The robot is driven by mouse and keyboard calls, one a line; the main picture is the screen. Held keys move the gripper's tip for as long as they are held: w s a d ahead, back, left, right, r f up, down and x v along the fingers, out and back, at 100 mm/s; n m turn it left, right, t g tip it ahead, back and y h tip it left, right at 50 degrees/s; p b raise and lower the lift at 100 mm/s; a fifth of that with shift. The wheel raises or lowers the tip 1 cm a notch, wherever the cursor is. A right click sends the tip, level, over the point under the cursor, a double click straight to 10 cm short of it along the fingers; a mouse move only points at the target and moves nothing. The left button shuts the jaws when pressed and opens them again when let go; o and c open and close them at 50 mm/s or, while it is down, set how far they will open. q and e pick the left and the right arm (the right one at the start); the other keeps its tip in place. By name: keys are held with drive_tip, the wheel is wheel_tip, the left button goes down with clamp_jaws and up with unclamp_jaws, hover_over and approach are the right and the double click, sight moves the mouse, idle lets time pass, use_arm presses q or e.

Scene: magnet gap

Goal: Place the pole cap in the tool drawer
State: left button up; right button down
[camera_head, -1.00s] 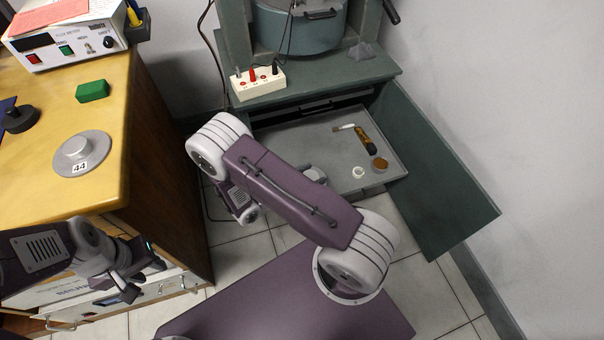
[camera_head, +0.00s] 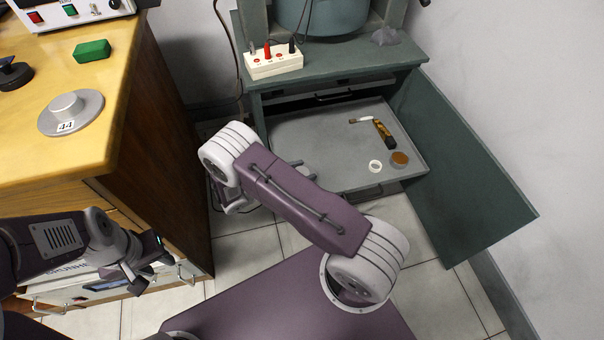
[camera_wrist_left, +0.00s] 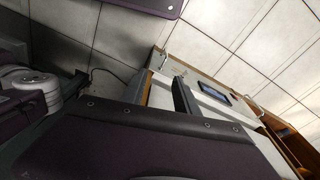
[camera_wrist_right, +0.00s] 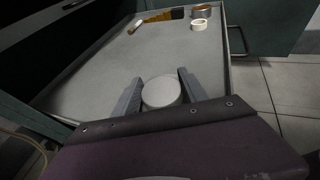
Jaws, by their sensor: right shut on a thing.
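My right gripper (camera_wrist_right: 160,88) is shut on a round pale grey piece, which I take to be the pole cap (camera_wrist_right: 161,93). In the right wrist view the piece sits between the two fingers, with the floor of the open tool drawer (camera_wrist_right: 75,85) behind it. In the head view the drawer (camera_head: 310,145) is pulled out below the green stand, and my right arm largely hides the right gripper and its load. My left gripper (camera_head: 150,272) looks open and empty, beside the wooden bench's front.
A grey disc marked 44 (camera_head: 70,112) and green block (camera_head: 92,50) are on the bench (camera_head: 110,90).

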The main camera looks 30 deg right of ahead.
drive_tip(key=c, duration=1)
unclamp_jaws()
drive_tip(key=shift+f, duration=0.1)
drive_tip(key=shift+c, duration=0.2)
drive_tip(key=o, duration=0.4)
drive_tip(key=shift+r, duration=0.25)
drive_tip(key=p+v, duration=0.6)
drive_tip(key=v, duration=0.5)
drive_tip(key=s+r+m+y, duration=0.3)
drive_tip(key=r+m+y, duration=0.1)
drive_tip(key=m, duration=0.2)
drive_tip(key=s+d+r+m+y, duration=0.1)
drive_tip(key=s+r+m+y, duration=0.3)
drive_tip(key=m, duration=0.3)
drive_tip(key=s+d+r+m+g+y, duration=0.1)
drive_tip(key=s+r+m+y, duration=0.3)
drive_tip(key=m+y, duration=0.2)
drive_tip(key=shift+d+r+m, duration=0.15)
drive_tip(key=shift+m, duration=0.45)
